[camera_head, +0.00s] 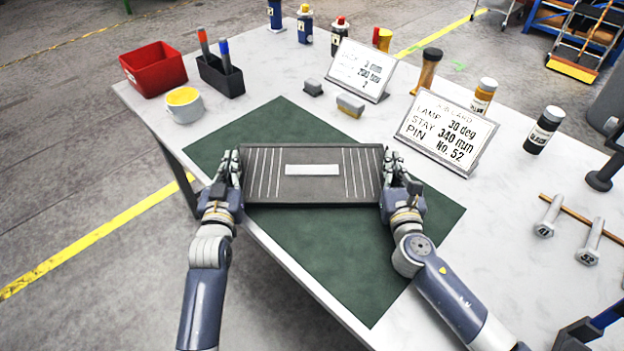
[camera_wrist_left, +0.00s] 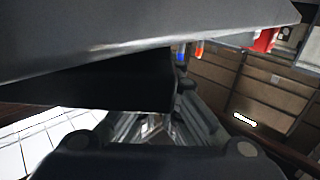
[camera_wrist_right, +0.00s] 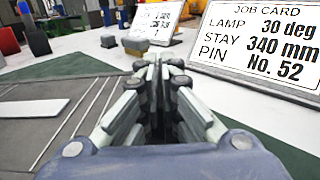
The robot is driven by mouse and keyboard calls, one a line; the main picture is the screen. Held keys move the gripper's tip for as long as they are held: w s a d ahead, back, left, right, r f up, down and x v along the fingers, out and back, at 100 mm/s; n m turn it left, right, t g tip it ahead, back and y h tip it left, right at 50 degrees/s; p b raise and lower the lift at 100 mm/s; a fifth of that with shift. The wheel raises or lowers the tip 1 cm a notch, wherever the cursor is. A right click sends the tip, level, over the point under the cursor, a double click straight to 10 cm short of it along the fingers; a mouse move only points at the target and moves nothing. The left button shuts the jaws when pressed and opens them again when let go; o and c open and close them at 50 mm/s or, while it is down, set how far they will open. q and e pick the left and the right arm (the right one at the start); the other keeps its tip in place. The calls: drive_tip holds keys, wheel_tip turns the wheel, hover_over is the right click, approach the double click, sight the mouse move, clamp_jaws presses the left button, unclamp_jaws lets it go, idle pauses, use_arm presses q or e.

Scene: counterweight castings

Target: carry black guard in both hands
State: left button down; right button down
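The black guard (camera_head: 265,174) is a dark flat panel with pale stripes near both ends and a blank white label in its middle. It appears level over the green mat (camera_head: 345,265) and reaches the table's left edge. My left gripper (camera_head: 229,168) is shut on its left end. In the left wrist view the guard (camera_wrist_left: 120,35) fills the top and partly hides the fingers (camera_wrist_left: 150,122). My right gripper (camera_head: 393,170) is shut at its right end; in the right wrist view the fingers (camera_wrist_right: 155,85) are close together beside the striped top (camera_wrist_right: 45,110).
A red bin (camera_head: 153,70), a white pot with yellow contents (camera_head: 184,104) and a pen holder (camera_head: 221,78) stand at the back left. Two cards stand behind, the nearer a job card (camera_head: 446,132). Dumbbell-like pieces (camera_head: 590,243) lie at the right.

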drive_tip(key=shift+f, duration=0.1)
idle(0.3)
use_arm(q)
drive_tip(key=c, duration=1.8)
unclamp_jaws()
drive_tip(key=shift+f, duration=0.1)
use_arm(e)
drive_tip(key=c, duration=1.8)
unclamp_jaws()
use_arm(q)
drive_tip(key=shift+s, duration=0.15)
use_arm(e)
drive_tip(key=shift+s, duration=0.15)
drive_tip(key=s, duration=1.2)
use_arm(q)
drive_tip(key=s, duration=1.1)
drive_tip(key=shift+s, duration=0.4)
use_arm(e)
drive_tip(key=shift+w, duration=0.1)
